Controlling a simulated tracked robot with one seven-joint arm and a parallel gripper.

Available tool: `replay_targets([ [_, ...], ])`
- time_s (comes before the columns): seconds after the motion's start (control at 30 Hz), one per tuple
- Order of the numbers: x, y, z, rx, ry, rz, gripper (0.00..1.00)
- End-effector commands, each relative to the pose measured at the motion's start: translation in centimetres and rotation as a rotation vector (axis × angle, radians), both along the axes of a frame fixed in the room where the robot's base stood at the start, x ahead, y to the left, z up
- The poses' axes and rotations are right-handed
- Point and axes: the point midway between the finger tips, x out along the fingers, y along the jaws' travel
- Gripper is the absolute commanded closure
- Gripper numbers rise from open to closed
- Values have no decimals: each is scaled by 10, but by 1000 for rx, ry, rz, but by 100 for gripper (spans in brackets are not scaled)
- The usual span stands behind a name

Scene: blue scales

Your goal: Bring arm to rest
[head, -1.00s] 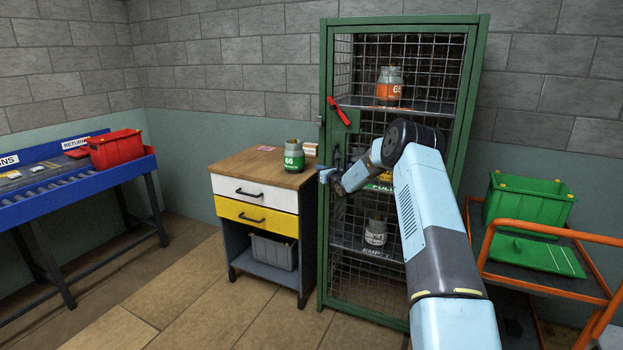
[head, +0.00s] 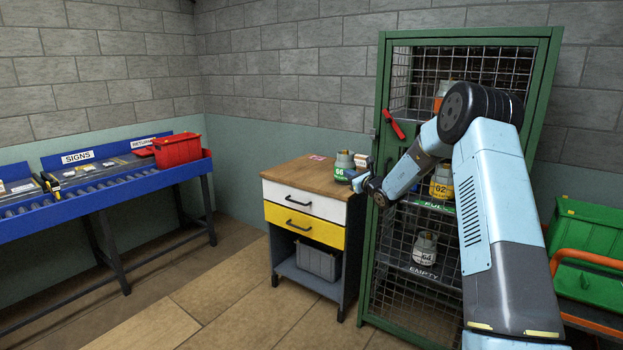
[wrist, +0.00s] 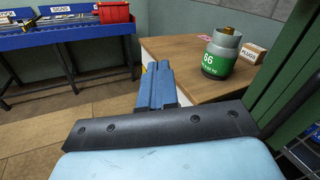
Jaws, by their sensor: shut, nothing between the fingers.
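My arm reaches in from the right in the head view, bent at the elbow, in front of the green cage. My gripper (head: 357,183) is shut and empty, by the right edge of the wooden-topped cabinet (head: 302,175). It also shows in the wrist view (wrist: 158,68), its blue fingers together. The green-labelled canister 66 (wrist: 221,55) stands upright on the cabinet top, to the right of the fingers and apart from them in that view. In the head view canister 66 (head: 343,163) is close behind the gripper.
The green mesh cage (head: 384,240) holds several canisters; my arm hides part of it. A blue roller table (head: 110,190) with a red bin (head: 178,150) is at left. An orange cart with green bins (head: 585,235) is at right. The floor at left-centre is clear.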

Motion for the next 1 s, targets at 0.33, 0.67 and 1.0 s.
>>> replay_targets([
  [0.33,-97,68,95,-369,-147,307,100],
  [0.67,-207,103,143,-722,-262,560,100],
  [1.0,-324,107,165,-1091,-358,790,100],
])
